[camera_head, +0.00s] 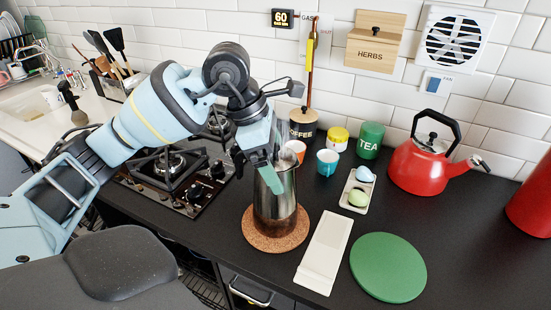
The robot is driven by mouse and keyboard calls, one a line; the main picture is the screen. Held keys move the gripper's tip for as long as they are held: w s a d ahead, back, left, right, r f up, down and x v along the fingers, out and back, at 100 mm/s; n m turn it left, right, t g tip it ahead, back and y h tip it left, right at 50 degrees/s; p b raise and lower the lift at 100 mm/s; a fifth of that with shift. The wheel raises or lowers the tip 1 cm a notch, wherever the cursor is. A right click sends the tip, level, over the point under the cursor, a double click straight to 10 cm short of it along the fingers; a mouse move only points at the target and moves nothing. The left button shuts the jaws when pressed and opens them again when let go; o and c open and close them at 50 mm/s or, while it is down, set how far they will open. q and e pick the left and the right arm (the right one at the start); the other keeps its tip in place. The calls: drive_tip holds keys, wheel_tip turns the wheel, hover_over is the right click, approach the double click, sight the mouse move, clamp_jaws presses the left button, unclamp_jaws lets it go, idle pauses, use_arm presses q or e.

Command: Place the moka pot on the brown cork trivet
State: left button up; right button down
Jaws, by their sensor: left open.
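The moka pot (275,205), a tall shiny metal vessel, appears to stand upright on the round brown cork trivet (258,241). Its upper part is partly hidden by my left gripper (257,170). My left gripper is open at the pot's top left, with a teal finger in front of the pot's upper side. I cannot tell whether it touches the pot. My right gripper is out of view.
A gas hob (180,175) lies left of the trivet. A white rest (323,252) and a green round mat (388,267) lie to the right. Cups, canisters (370,140) and a red kettle (420,165) stand behind. Black counter is free around the mat.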

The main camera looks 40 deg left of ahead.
use_arm(q)
drive_tip(key=p+v, duration=0.1)
drive_tip(key=v, duration=1.1)
drive_tip(key=shift+r, duration=0.1)
